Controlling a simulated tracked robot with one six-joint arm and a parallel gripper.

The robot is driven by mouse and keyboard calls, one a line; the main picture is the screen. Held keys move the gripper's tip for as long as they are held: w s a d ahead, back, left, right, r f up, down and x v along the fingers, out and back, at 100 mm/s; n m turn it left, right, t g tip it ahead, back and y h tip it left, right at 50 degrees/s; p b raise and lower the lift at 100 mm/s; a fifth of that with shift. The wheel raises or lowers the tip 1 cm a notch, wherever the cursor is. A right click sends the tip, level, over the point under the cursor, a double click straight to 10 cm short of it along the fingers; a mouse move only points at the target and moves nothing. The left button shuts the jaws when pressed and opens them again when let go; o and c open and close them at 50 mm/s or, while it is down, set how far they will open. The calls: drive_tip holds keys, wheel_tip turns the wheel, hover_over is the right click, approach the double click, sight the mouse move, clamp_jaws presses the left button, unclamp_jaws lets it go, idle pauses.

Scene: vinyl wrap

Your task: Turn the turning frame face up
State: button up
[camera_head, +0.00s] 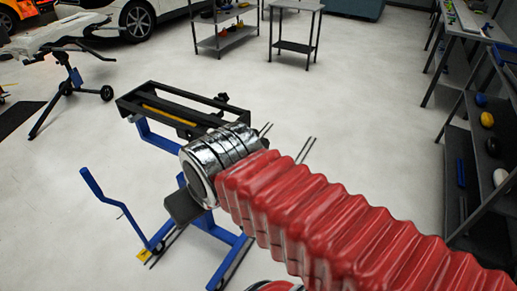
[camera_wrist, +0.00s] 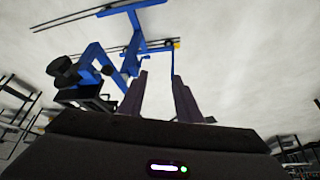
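The turning frame is a blue wheeled stand (camera_head: 226,238) carrying a long black rectangular frame (camera_head: 140,97) with a yellow bar inside. The black frame lies roughly level, slightly tilted in the picture; I cannot tell which side is its face. A blue upright lever (camera_head: 105,190) rises at the left from a yellow foot. The blue stand also shows upside down in the wrist view (camera_wrist: 133,55). My gripper (camera_wrist: 162,96) has its two dark fingers apart. The thin blue lever (camera_wrist: 173,62) appears between them, with no visible contact. In the head view my arm hides part of the stand.
A shelf rack (camera_head: 224,30) and a small table (camera_head: 296,20) stand at the back. A white panel on a blue stand (camera_head: 68,75) is at the left. Shelving with colored items (camera_head: 486,120) lines the right. Open floor lies between.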

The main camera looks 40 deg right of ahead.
drive_tip(key=shift+o, duration=0.2)
drive_tip(key=o, duration=0.3)
drive_tip(key=shift+w+d+f, duration=0.1)
drive_tip(key=shift+d+f, duration=0.05)
drive_tip(key=shift+d, duration=0.15)
drive_tip(key=o, duration=0.9)
drive_tip(key=d+f+m+g, duration=0.3)
drive_tip(key=d+f+m, duration=0.2)
drive_tip(key=d, duration=0.5)
wheel_tip(320, 180, down, 2)
drive_tip(key=shift+f+m, duration=0.2)
drive_tip(key=shift+m, duration=0.1)
drive_tip(key=s+d+f+m+y, duration=0.2)
drive_tip(key=d+f+m+y, duration=0.55)
drive_tip(key=f+m, duration=0.3)
drive_tip(key=w+d+r+m+t+h, duration=0.1)
drive_tip(key=w+d+m+t, duration=0.1)
drive_tip(key=d+m+t, duration=0.5)
drive_tip(key=w+d+r+m+t, duration=0.1)
drive_tip(key=w+d+m+t, duration=0.2)
drive_tip(key=d+m+t, duration=0.3)
drive_tip(key=d+t, duration=0.1)
drive_tip(key=d, duration=0.4)
drive_tip(key=shift+w+d+r+m+h, duration=0.15)
drive_tip(key=shift+d+r+m+h, duration=0.1)
drive_tip(key=shift+r+m+h, duration=0.15)
